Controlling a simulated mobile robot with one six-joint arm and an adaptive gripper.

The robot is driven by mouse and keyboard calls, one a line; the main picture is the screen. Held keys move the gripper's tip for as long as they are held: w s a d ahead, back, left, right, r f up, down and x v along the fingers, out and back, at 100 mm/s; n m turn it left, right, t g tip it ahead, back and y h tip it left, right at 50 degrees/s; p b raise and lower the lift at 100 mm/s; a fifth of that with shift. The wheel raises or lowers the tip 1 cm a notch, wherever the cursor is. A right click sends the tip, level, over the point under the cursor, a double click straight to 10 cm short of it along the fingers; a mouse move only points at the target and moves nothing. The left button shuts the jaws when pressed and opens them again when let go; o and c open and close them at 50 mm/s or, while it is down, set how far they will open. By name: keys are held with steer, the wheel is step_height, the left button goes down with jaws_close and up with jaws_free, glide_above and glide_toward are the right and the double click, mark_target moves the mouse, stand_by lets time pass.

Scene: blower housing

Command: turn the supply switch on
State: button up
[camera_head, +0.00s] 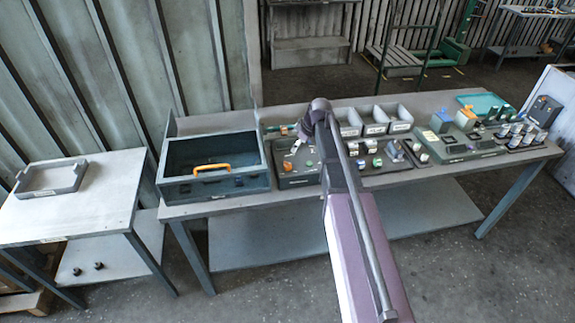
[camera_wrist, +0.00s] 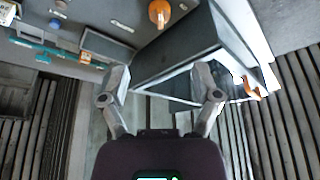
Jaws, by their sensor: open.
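A dark control panel (camera_head: 298,176) with small coloured knobs lies on the long bench, just right of the teal box; several other small devices stand along the bench. I cannot tell which part is the supply switch, as the labels are too small to read. My gripper (camera_head: 296,142) is above the back of that panel, partly hidden by my own arm. In the wrist view my gripper (camera_wrist: 160,82) is open, its two fingers wide apart with nothing held between them. Beyond them is a large grey box-like body, not touched as far as I can see.
The open teal box (camera_head: 213,188) with an orange handle stands left on the bench (camera_head: 420,184). Grey bins (camera_head: 374,122) stand behind the panels. A dark box (camera_head: 543,110) is at the far right. A side table (camera_head: 95,205) holds a grey tray (camera_head: 50,178).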

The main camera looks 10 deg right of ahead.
mark_target(288, 163)
steer(key=shift+b+x, duration=5.85)
steer(key=shift+x, duration=0.7)
jaws_close()
